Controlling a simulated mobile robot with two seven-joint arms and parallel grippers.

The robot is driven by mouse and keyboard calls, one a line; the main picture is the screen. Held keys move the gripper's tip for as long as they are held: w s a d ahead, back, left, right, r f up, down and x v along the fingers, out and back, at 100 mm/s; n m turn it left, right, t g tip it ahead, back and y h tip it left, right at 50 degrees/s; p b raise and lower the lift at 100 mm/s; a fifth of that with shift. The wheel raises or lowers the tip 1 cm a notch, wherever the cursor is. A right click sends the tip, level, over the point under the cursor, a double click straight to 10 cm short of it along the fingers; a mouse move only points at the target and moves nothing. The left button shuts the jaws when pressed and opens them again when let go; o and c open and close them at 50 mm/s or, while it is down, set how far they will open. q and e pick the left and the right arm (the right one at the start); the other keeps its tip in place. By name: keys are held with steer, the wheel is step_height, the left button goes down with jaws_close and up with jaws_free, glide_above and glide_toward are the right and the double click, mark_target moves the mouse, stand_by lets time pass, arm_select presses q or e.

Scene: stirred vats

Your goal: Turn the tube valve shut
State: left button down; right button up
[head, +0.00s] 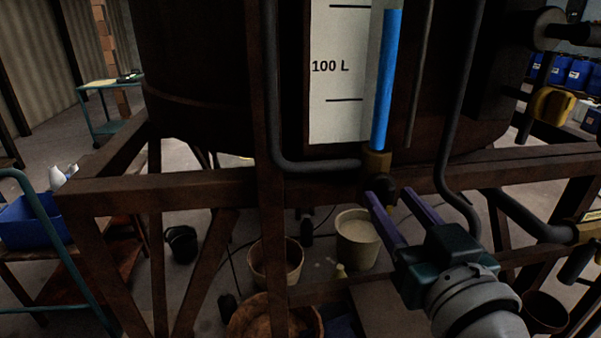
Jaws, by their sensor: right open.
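The sight tube (386,80) stands upright in front of the dark vat and is filled with blue liquid. At its foot is the tube valve (377,163), a brass-coloured fitting with a dark part below it. My right gripper (379,190) reaches in from the lower right. Its two purple fingers are apart, with their tips at the dark part just under the brass fitting. I cannot tell whether the fingers touch it. The valve's handle is partly hidden, and its turn is unclear. My left gripper is not in view.
A rusty frame beam (170,188) runs across below the vat (210,80). Dark pipes (310,165) bend close to the valve on both sides. Buckets (357,240) stand on the floor beneath. A yellow valve handle (552,105) is at the right.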

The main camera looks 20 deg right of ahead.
jaws_close()
